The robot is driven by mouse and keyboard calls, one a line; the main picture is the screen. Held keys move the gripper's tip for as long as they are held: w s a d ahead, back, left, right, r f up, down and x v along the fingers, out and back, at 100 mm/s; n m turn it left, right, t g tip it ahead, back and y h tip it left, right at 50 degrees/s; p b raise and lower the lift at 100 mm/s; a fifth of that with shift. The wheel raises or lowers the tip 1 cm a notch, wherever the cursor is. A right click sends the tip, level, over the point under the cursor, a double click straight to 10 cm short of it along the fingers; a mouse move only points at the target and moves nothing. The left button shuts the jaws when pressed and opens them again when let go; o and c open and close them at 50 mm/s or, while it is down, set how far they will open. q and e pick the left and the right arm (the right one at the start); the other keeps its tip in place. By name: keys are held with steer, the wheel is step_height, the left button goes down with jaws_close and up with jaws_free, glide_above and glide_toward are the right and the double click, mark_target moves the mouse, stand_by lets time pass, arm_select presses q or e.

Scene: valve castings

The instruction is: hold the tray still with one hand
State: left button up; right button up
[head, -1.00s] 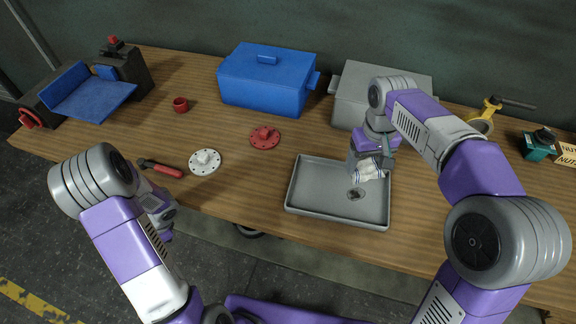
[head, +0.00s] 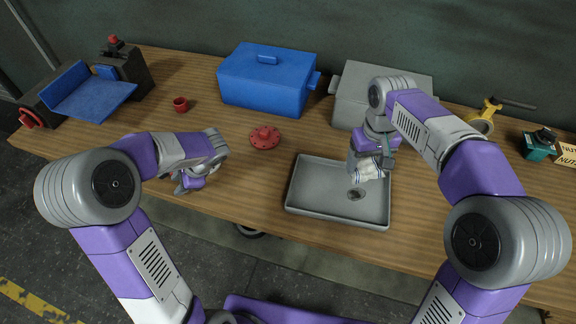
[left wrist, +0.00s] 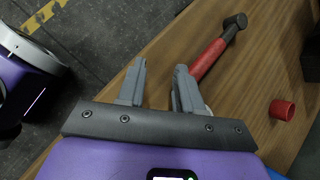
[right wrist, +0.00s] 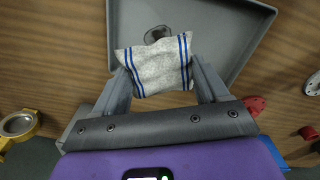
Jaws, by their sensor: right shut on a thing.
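The grey tray (head: 312,188) lies flat near the table's front edge, right of centre in the head view. A dark spot (head: 356,194) marks its floor; it also shows in the right wrist view (right wrist: 157,33). My right gripper (right wrist: 160,72) is shut on a grey cloth (right wrist: 158,68) with blue stripes, over the tray, close to the spot. Whether the cloth touches the tray I cannot tell. My left gripper (head: 184,186) is left of the tray, apart from it, over the table's front edge. Its fingers (left wrist: 159,68) are apart with nothing between them.
A red-handled hammer (left wrist: 208,58) lies beside my left fingers. A red flange (head: 265,138) sits left of the tray. Blue (head: 262,85) and grey (head: 350,98) lidded boxes stand behind.

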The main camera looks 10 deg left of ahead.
mark_target(292, 180)
arm_select(q)
steer(key=w+d+r+n+t+h, duration=0.1)
steer(key=d, duration=0.3)
steer(key=w+d+r+n+t+h, duration=0.1)
steer(key=w+d+n, duration=0.1)
steer(key=d, duration=0.3)
steer(key=w+d+r+n+t+h, duration=0.1)
steer(key=d, duration=0.3)
steer(key=shift+w+d+r+n, duration=0.2)
steer(key=shift+d+r+n, duration=0.15)
steer(key=shift+d+n, duration=0.05)
steer(key=d+r+n+t+h, duration=0.1)
steer(key=d+r+n+h, duration=0.15)
steer(key=d, duration=0.55)
steer(key=d+r+n+t+h, duration=0.1)
steer(key=d+r+n+h, duration=0.15)
steer(key=d, duration=0.55)
steer(key=shift+n, duration=0.3)
steer(key=x, duration=1.1)
steer(key=shift+w+a+r, duration=0.15)
steer(key=shift+w+a, duration=0.1)
steer(key=shift+t, duration=0.3)
jaws_close()
